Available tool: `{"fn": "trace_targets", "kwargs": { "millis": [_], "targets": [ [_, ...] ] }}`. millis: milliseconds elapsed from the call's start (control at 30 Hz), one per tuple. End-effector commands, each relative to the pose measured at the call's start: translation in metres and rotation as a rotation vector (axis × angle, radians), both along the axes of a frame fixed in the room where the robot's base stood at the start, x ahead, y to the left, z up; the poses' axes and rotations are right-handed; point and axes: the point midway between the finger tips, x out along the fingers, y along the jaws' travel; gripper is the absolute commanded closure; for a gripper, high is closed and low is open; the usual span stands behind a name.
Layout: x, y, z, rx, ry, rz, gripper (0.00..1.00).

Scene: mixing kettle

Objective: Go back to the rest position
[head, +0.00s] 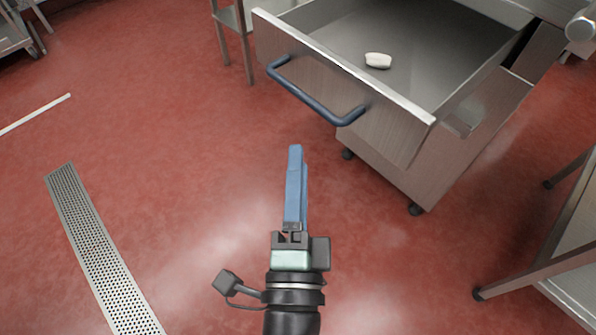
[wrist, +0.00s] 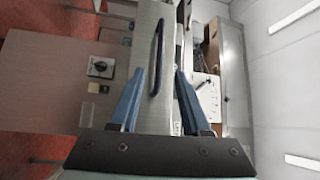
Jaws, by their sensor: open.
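My gripper (head: 295,150) points forward over the red floor in the head view, below and in front of the drawer's dark blue handle (head: 312,98). In the wrist view my gripper (wrist: 158,78) shows two blue fingers spread apart with nothing between them. The handle (wrist: 157,58) shows beyond the fingers there and does not touch them. The steel drawer (head: 350,75) is pulled open in the head view. A small white object (head: 378,60) lies inside it.
The steel cabinet on casters (head: 440,165) holds the drawer. A steel table frame (head: 550,250) stands at the right. A perforated floor drain (head: 100,255) and a white rod or strip (head: 35,115) are at the left. Red floor around my gripper is clear.

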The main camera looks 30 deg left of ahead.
Motion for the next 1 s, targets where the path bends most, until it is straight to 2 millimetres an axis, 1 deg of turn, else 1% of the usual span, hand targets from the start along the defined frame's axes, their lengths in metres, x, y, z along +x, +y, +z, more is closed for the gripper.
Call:
{"fn": "trace_targets", "kwargs": {
  "millis": [467,567,667,767,800,833,867,900,967,1000],
  "targets": [
    [0.0,0.0,0.0,0.001,0.0,0.0,0.53],
    [0.006,0.001,0.012,-0.024,-0.039,-0.005,0.53],
    [0.02,0.003,0.041,-0.101,-0.142,-0.026,0.53],
    [0.038,0.002,0.086,-0.228,-0.291,-0.076,0.53],
    [0.045,0.001,0.106,-0.29,-0.356,-0.106,0.53],
    [0.05,-0.002,0.12,-0.335,-0.4,-0.131,0.53],
    [0.054,-0.004,0.135,-0.383,-0.445,-0.159,0.53],
    [0.059,-0.008,0.155,-0.446,-0.499,-0.199,0.53],
    [0.065,-0.016,0.184,-0.539,-0.576,-0.267,0.53],
    [0.068,-0.022,0.204,-0.603,-0.622,-0.316,0.53]
  ]
}}
